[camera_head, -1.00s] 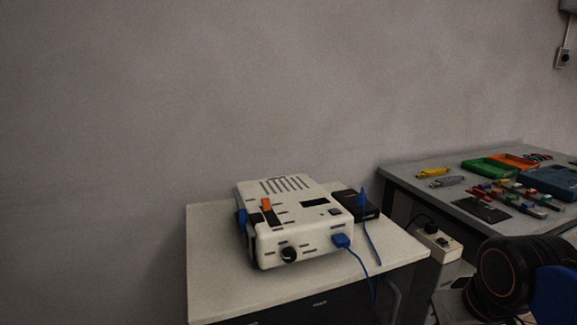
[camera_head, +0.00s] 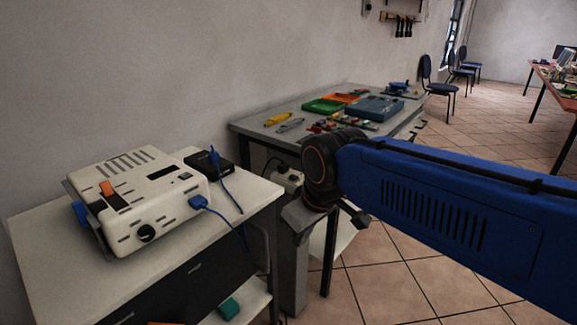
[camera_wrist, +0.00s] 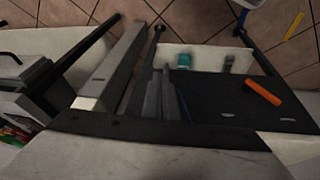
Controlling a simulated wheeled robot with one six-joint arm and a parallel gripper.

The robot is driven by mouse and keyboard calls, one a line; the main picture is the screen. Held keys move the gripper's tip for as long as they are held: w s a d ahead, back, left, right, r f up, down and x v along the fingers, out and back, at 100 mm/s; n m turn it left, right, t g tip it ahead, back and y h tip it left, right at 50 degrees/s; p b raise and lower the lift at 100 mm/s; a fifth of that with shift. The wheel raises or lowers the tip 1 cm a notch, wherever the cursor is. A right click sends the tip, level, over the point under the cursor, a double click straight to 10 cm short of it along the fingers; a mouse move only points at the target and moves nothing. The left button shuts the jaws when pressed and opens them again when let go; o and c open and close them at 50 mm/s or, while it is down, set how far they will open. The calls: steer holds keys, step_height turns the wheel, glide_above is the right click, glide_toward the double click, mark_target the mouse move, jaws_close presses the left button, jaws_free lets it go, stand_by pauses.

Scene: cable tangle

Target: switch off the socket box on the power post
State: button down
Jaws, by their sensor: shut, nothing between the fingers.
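The white socket box (camera_head: 288,179) sits at the top of the grey power post (camera_head: 292,270), between the white cabinet and the grey workbench in the head view. A dark plug is at its upper side. My wrist covers its right part, and its switch cannot be made out. In the wrist view the post (camera_wrist: 115,62) runs slantwise, with a pale end at its lower left; I cannot tell whether that is the box. My gripper (camera_wrist: 160,92) is shut and empty, to the right of the post in that view. Its fingertips cannot be made out in the head view.
A white device (camera_head: 140,200) with blue plugs and a black box (camera_head: 212,170) stand on the white cabinet (camera_head: 60,265). The grey workbench (camera_head: 255,128) with trays and tools is behind my wrist. Tiled floor (camera_head: 400,285) is open at right. The cabinet's lower shelf holds a teal item (camera_wrist: 183,61).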

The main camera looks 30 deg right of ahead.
steer(key=w+d+r+n+g, duration=0.1)
steer(key=w+d+r+n, duration=0.2)
steer(key=w+r+n, duration=0.4)
step_height(320, 180, up, 7)
steer(key=n+g, duration=0.3)
steer(key=n, duration=1)
glide_above(296, 176)
steer(key=shift+a+r, duration=0.1)
steer(key=shift+r, duration=0.05)
step_height(296, 176, down, 14)
steer(key=shift+s+f, duration=0.1)
